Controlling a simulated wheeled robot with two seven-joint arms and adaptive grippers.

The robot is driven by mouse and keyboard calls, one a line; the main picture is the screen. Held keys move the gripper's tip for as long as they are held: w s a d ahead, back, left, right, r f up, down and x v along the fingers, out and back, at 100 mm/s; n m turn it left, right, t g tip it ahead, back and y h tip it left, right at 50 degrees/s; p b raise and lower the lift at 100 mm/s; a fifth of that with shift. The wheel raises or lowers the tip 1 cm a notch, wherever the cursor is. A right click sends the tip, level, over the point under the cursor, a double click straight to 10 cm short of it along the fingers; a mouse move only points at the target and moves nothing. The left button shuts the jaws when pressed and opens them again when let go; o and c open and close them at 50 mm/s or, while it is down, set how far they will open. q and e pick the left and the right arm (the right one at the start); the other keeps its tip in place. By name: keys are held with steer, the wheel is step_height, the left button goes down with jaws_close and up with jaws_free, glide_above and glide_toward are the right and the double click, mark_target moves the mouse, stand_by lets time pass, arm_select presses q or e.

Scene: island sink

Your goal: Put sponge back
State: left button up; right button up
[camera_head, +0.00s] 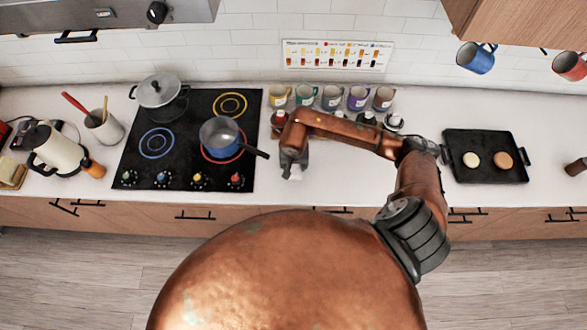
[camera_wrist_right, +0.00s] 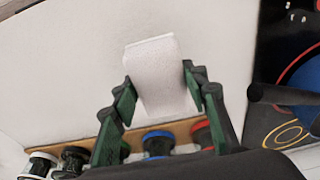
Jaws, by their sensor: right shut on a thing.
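My right gripper (camera_head: 292,170) is over the counter, between the cooktop and the middle of the worktop. It is shut on a white block, the sponge (camera_head: 296,174), which shows only as a small pale patch below the fingers. In the right wrist view the gripper (camera_wrist_right: 158,90) has its dark green fingers on both sides of the sponge (camera_wrist_right: 152,62), whose pale, slightly rough face sticks out past the fingertips. Part of the sponge is hidden between the fingers. My left gripper is not in view.
A black cooktop (camera_head: 130,165) with a blue pot (camera_head: 222,137) lies left of the gripper. Several mugs (camera_head: 332,97) and jars stand behind my arm. A black tray (camera_head: 484,177) with two round pieces is at right. The white counter (camera_head: 340,180) below my arm is clear.

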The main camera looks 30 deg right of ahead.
mark_target(294, 172)
steer(key=shift+w+a+f, duration=0.1)
steer(key=shift+w+f, duration=0.1)
steer(key=shift+f, duration=0.6)
step_height(294, 172, down, 4)
steer(key=shift+s+r+p, duration=0.1)
steer(key=shift+r+p, duration=0.15)
steer(key=shift+p, duration=0.35)
steer(key=shift+f+b, duration=0.2)
steer(key=shift+b, duration=0.1)
steer(key=o, duration=1.1)
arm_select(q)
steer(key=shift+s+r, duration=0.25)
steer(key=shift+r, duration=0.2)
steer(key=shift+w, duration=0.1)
arm_select(e)
steer(key=shift+r, duration=0.1)
